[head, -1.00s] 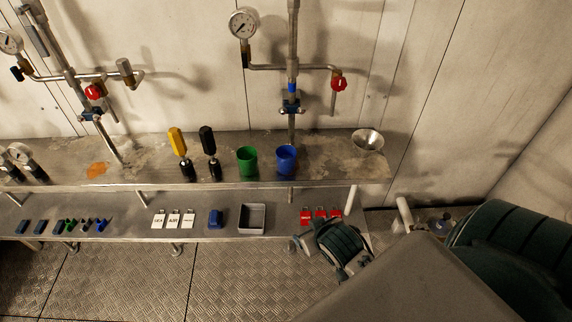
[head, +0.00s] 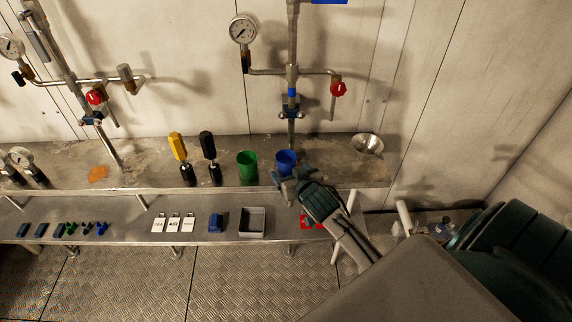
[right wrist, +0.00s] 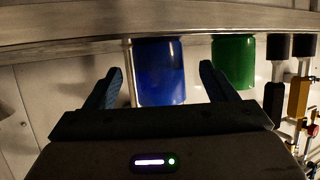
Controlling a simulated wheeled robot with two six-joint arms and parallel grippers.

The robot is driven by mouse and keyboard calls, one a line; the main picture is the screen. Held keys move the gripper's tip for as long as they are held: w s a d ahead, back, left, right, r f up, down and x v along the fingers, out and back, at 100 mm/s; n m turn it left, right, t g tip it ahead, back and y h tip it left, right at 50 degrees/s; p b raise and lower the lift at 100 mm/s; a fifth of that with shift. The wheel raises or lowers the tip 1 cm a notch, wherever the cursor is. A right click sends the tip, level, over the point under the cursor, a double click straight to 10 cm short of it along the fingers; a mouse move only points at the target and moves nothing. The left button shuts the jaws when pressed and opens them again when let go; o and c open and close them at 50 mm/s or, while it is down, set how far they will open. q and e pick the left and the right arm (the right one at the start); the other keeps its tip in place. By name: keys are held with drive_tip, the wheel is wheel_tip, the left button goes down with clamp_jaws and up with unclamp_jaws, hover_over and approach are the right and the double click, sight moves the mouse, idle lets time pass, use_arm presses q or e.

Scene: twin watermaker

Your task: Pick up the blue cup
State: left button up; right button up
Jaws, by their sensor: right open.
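The blue cup (head: 286,160) stands upright on the upper metal shelf, right of the green cup (head: 247,165). My right gripper (head: 284,178) is at the shelf's front edge, just in front of the blue cup, and hides its lower part in the head view. In the right wrist view the blue cup (right wrist: 160,72) lies ahead between the two open fingers (right wrist: 160,84), with a gap on either side. The green cup (right wrist: 233,62) is beyond the finger on the picture's right. My left gripper is not in view.
A black-handled tool (head: 208,146) and a yellow-handled tool (head: 177,147) stand left of the cups. A metal funnel (head: 367,145) is to the right. A vertical pipe (head: 291,130) rises behind the blue cup. The lower shelf holds a grey tray (head: 252,222) and white tags (head: 174,224).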

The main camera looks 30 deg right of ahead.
sight(289, 169)
drive_tip(key=p+x, duration=0.1)
drive_tip(key=x, duration=0.3)
drive_tip(key=shift+w+d, duration=0.1)
drive_tip(key=shift+w, duration=0.1)
drive_tip(key=shift+s+r, duration=0.1)
drive_tip(key=c, duration=1.1)
